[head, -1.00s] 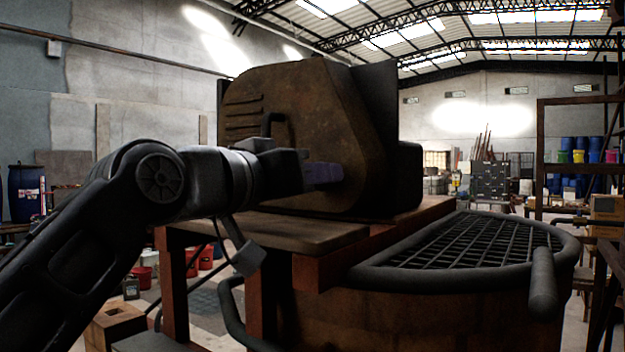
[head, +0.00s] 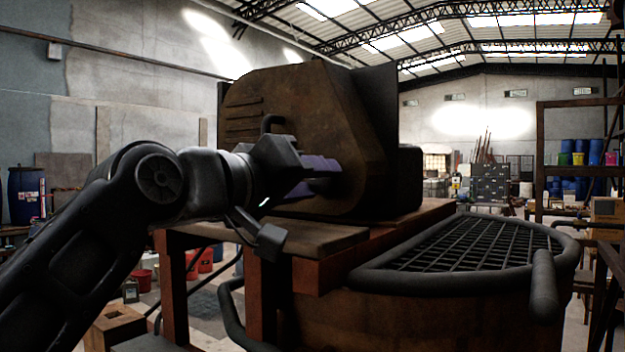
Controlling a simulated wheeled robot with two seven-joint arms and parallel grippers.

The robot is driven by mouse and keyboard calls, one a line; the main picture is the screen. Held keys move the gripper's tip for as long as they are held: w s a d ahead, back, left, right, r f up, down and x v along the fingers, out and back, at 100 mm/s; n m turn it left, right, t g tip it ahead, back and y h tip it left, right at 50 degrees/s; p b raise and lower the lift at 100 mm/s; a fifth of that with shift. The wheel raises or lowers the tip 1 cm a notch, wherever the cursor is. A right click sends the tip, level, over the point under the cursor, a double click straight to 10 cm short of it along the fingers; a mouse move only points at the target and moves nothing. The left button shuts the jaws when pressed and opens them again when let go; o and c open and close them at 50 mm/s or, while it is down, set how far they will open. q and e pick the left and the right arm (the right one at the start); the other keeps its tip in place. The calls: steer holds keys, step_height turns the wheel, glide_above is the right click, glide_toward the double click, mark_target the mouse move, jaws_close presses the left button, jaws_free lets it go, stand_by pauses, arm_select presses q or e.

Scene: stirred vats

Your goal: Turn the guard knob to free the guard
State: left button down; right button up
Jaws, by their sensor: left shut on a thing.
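The brown, rust-stained guard (head: 300,100) stands on a wooden platform beside the vat, with louvre slots and a dark handle (head: 270,122) on its near face. My left gripper (head: 318,172) reaches in from the left to the lower part of this face. Its purple fingers are shut on the guard knob, a dark piece (head: 320,184) that shows only in part between them. The fingers hide most of the knob, so its turn angle cannot be read. My right gripper is not in view.
The round vat (head: 420,318) at the lower right has a black grille (head: 470,247) on top and a thick rim with a stubby bar (head: 543,285). The wooden platform (head: 300,236) lies just below my left gripper. Shelves and barrels stand far back.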

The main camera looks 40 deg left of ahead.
arm_select(q)
steer(key=c, duration=0.9)
jaws_free()
steer(key=shift+s+b, duration=0.7)
steer(key=shift+s, duration=3.2)
